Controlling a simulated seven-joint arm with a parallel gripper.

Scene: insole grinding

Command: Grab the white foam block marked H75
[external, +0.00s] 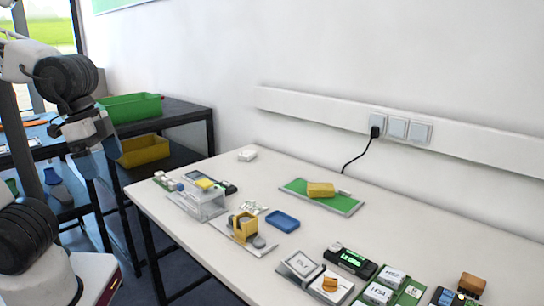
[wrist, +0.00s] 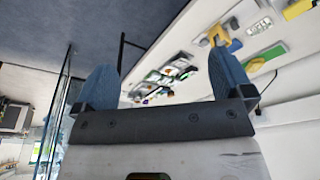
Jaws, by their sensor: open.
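White blocks with dark lettering sit at the lower right of the table in the external view, one behind (external: 391,277) and one in front (external: 378,293). They rest on or beside a green base (external: 408,297). The lettering is too small to tell surely which one reads H75. My gripper (external: 98,152) is at the upper left, off the table's left edge and far from the blocks. Its two blue fingers stand apart with nothing between them in the wrist view (wrist: 163,78). The wrist view shows the table tilted, and no block can be made out surely.
A green mat (external: 345,203) with a yellow block (external: 320,189) lies at the back. A blue tray (external: 282,221), a yellow holder (external: 244,227), a grey fixture (external: 203,203) and a black device (external: 350,262) also stand on the table (external: 420,222). Green (external: 132,107) and yellow bins (external: 143,151) are on the shelf.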

